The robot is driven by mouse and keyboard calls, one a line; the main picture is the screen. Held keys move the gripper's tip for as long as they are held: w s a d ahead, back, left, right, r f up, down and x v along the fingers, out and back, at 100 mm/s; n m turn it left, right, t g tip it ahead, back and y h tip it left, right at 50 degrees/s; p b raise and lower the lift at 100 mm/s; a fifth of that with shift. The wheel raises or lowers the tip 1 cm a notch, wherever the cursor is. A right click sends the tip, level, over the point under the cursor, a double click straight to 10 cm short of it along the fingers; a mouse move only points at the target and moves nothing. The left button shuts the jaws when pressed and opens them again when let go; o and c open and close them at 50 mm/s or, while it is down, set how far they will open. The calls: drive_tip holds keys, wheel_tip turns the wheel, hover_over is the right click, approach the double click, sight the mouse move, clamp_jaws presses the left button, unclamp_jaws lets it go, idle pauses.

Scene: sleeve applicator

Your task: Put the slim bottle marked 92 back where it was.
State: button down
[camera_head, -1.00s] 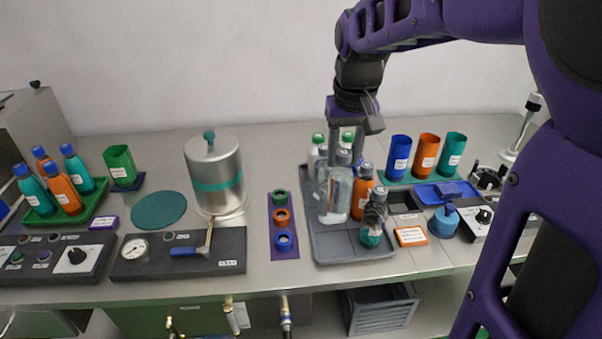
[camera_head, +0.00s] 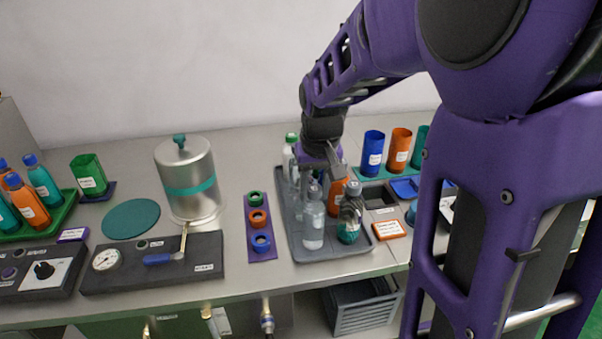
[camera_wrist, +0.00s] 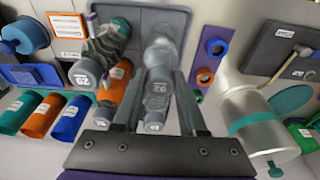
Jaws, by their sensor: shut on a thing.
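The slim clear bottle marked 92 (camera_head: 313,226) is upright at the front left of the grey tray (camera_head: 300,253), its base at or just above the tray floor; I cannot tell whether it touches. In the wrist view the bottle's grey cap (camera_wrist: 157,90) shows the 92 between the fingers. My gripper (camera_wrist: 157,76) is shut on this bottle near its top. The head view shows my gripper (camera_head: 318,172) from behind, fingertips mostly hidden.
An orange bottle (camera_head: 336,198) and a white green-capped bottle (camera_head: 290,160) stand farther back in the tray. A purple strip with coloured rings (camera_head: 261,254) lies left of the tray. An orange-framed label (camera_head: 389,230) lies to the right. Cups (camera_head: 373,152) stand behind.

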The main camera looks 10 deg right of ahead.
sight(317, 217)
drive_tip(key=shift+f, duration=0.15)
drive_tip(key=shift+c, duration=2.3)
unclamp_jaws()
wheel_tip(317, 217, up, 12)
drive_tip(key=s+p, duration=0.2)
drive_tip(key=shift+s, duration=0.2)
